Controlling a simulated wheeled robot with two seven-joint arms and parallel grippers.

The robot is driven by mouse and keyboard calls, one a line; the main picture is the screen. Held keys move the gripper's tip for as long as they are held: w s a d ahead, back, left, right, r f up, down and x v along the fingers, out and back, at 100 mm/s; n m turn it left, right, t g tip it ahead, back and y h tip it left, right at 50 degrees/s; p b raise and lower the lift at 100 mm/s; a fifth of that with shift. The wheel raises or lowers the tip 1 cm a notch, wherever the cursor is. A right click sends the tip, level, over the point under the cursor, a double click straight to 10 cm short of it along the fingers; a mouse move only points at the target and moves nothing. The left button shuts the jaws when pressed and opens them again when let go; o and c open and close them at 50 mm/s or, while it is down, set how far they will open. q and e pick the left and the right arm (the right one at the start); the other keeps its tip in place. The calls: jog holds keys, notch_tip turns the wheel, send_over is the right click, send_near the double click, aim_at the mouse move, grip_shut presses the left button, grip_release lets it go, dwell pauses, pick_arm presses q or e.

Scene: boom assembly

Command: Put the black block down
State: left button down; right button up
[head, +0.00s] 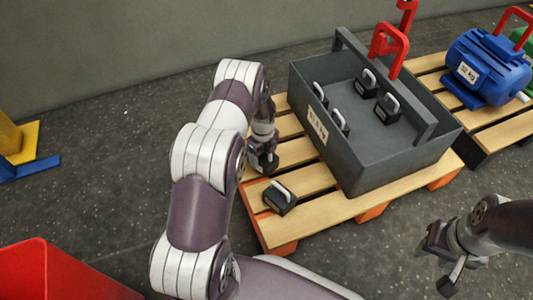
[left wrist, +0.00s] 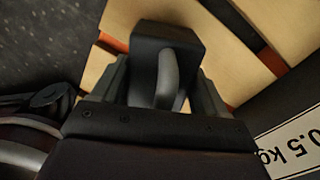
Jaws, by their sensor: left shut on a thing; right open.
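My left gripper (head: 262,163) points down at the left part of the wooden pallet (head: 318,207), beside the grey tote. In the left wrist view it is shut on a black block (left wrist: 165,42) with a grey handle, the fingers on either side of it. Pallet slats show below the block; I cannot tell whether it touches them. In the head view the gripper and arm mostly hide it. Another black block (head: 279,197) with a pale handle sits on the pallet's front left corner. My right gripper (head: 443,262) is open and empty over the floor at lower right.
The grey tote (head: 352,165) stands on the pallet with several black blocks inside and a red hook (head: 390,45) at its back handle. A blue motor (head: 488,68) sits on another pallet to the right. A red bin (head: 55,275) is at lower left.

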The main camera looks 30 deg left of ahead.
pick_arm(q)
notch_tip(320, 180, down, 2)
jog(key=shift+w+f+b, duration=0.15)
jog(key=shift+f+b, duration=0.05)
jog(key=shift+b, duration=0.5)
jog(key=shift+r, duration=0.15)
grip_release()
jog(key=shift+s, duration=0.2)
pick_arm(e)
notch_tip(320, 180, down, 2)
